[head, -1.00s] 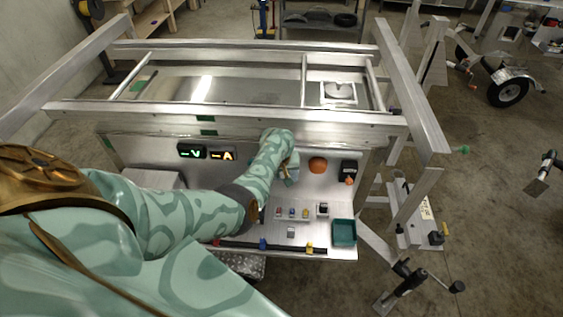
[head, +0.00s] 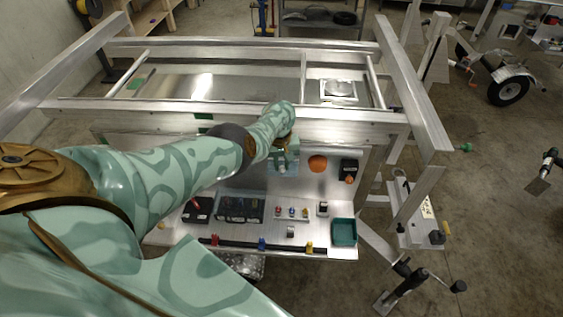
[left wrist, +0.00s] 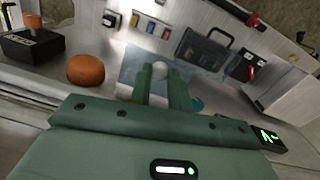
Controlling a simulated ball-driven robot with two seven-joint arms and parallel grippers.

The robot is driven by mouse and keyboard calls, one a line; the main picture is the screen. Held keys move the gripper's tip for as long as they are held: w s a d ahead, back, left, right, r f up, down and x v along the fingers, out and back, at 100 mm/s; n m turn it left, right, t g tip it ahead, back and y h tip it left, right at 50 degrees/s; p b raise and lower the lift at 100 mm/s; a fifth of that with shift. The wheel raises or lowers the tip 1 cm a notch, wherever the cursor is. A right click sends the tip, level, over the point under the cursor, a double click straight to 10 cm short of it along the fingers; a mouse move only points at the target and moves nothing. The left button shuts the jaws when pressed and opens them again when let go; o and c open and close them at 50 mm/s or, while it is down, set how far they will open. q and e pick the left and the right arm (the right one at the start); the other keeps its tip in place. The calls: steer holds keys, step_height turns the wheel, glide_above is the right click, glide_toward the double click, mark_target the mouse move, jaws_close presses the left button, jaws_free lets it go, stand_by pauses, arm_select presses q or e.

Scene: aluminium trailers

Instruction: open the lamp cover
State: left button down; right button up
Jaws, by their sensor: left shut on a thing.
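The lamp cover seems to be a clear bluish panel on the metal work surface, in the head view (head: 274,168) and around the fingers in the left wrist view (left wrist: 131,75). My left gripper (head: 287,155) is over this panel, just in front of the trailer's side beam. In the left wrist view its two green fingers (left wrist: 160,88) are close together and shut on a part of the cover. A pale round knob or bulb (left wrist: 159,70) shows between their tips; I cannot tell which. The finger contact is partly hidden. My right gripper is in neither view.
An orange dome (head: 318,163) and a black box (head: 348,169) stand right of the gripper. A black case (head: 240,207), small coloured parts (head: 291,212) and a teal bin (head: 344,233) lie nearer. The trailer beam (head: 345,127) runs close behind.

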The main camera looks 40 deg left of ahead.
mark_target(280, 167)
arm_select(q)
steer(key=c, duration=1.4)
jaws_free()
steer(key=shift+o, duration=0.5)
steer(key=shift+w+f, duration=0.1)
step_height(280, 167, up, 16)
steer(key=p, duration=1)
steer(key=shift+a, duration=0.35)
